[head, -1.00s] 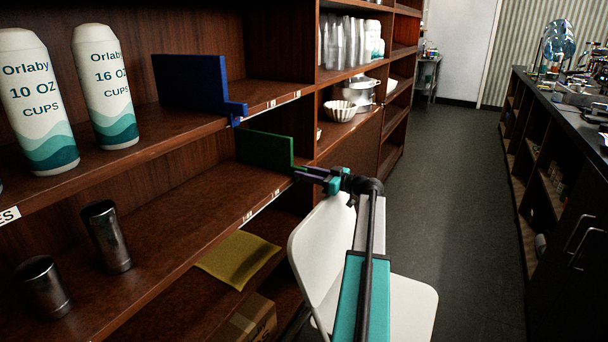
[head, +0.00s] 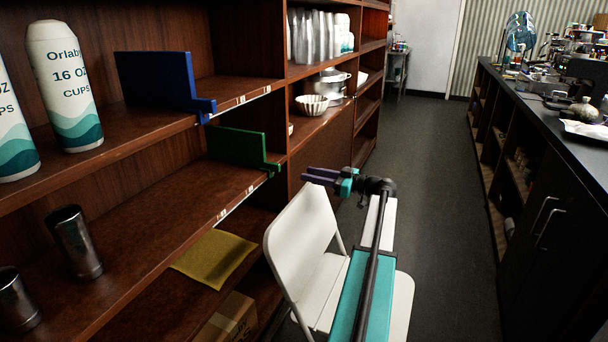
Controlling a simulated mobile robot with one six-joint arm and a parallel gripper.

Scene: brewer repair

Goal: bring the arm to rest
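My arm reaches forward from the bottom of the head view, with a teal and white link. My gripper (head: 306,175) is at its end, in front of the shelving and above the white folding chair. Its two dark purple fingers point left and look parted, with nothing seen between them. The green divider (head: 238,147) stands on the middle shelf, left of the fingertips and apart from them. The blue divider (head: 157,83) stands on the shelf above.
The white folding chair (head: 297,240) stands close under my arm. A dark counter (head: 545,125) runs along the right. The aisle floor (head: 430,180) between is clear.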

